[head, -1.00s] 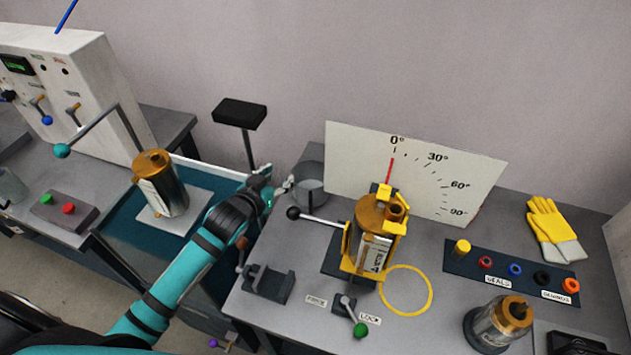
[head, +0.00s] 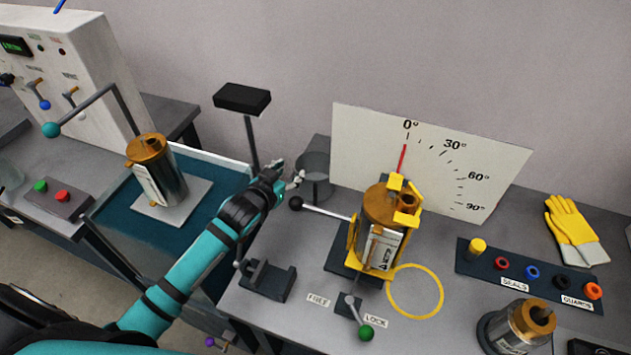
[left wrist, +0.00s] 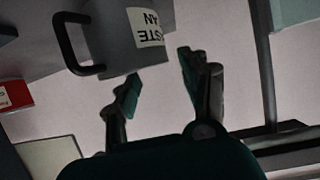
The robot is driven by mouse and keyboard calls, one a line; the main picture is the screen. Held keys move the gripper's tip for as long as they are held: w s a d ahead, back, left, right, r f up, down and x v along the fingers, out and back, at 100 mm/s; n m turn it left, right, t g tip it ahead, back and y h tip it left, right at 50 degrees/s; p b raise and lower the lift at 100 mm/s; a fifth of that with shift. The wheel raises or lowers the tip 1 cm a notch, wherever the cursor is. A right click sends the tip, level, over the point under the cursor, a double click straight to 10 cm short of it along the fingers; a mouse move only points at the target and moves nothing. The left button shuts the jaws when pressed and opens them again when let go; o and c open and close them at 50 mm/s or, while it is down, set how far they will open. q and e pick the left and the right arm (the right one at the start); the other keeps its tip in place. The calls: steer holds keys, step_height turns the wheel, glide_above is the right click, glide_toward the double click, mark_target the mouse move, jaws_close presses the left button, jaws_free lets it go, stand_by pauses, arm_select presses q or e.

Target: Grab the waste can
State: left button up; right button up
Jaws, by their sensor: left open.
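The waste can (head: 316,178) is a grey can on the bench, left of the dial board. In the left wrist view the can (left wrist: 115,50) shows a dark loop handle (left wrist: 68,45) on its left side and a white label, partly cut off, with "STE" and "AN" readable. My left gripper (head: 297,179) is just left of the can in the head view. In the left wrist view the two fingers (left wrist: 160,75) are spread with nothing between them, and the can is beyond them, towards the upper left. My right gripper is out of view.
A black ball-ended lever (head: 297,203) and a yellow-clamped pump (head: 380,235) stand right of the gripper. A black pad on a post (head: 242,98) rises behind my left arm. A dark vise (head: 267,280) sits at the bench's left edge. The dial board (head: 440,150) stands behind the pump.

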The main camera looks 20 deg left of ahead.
mark_target(304, 159)
arm_select(q)
steer(key=x, duration=0.5)
steer(key=shift+w+p, duration=0.25)
steer(key=shift+p, duration=0.05)
jaws_close()
